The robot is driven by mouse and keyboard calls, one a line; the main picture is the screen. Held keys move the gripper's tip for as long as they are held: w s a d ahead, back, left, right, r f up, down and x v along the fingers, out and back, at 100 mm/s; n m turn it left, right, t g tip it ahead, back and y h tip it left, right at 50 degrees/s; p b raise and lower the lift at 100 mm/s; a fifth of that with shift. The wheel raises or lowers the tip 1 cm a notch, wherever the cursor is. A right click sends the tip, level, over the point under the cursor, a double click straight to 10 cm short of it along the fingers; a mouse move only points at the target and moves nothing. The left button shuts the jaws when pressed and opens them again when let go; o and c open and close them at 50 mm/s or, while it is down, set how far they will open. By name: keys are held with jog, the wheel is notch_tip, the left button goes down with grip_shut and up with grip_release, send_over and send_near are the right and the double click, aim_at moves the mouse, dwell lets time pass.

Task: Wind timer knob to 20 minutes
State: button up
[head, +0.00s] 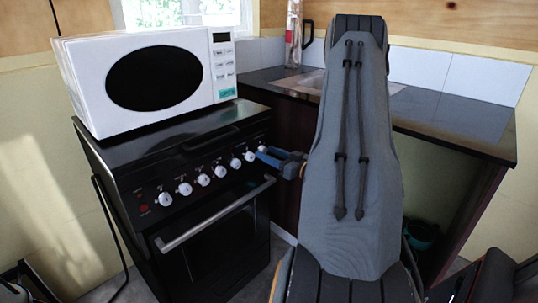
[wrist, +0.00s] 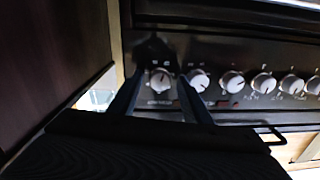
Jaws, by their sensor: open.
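A row of several white knobs runs along the front panel of the black stove (head: 150,175). The end knob (wrist: 160,79), nearest the dark cabinet, has a dark mark on its face and small lettering around it that I cannot read. It is the likely timer knob. My gripper (wrist: 161,90) is open, with one finger on each side of this knob in the wrist view. I cannot tell whether the fingers touch it. In the head view my blue-tipped gripper (head: 266,156) is at the right end of the knob row, and my arm hides part of the scene.
A neighbouring knob (wrist: 199,80) sits close beside the finger. The oven handle (head: 215,215) juts out below the panel. A white microwave (head: 150,78) stands on the stove. A dark counter (head: 455,118) is at right, and the dark cabinet side (wrist: 55,60) is close to my gripper.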

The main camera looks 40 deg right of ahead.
jog(key=c, duration=1)
jog(key=shift+c, duration=0.2)
jog(key=shift+n, duration=0.4)
jog(key=n, duration=0.3)
jog(key=shift+r, duration=0.1)
jog(key=shift+n, duration=1.7)
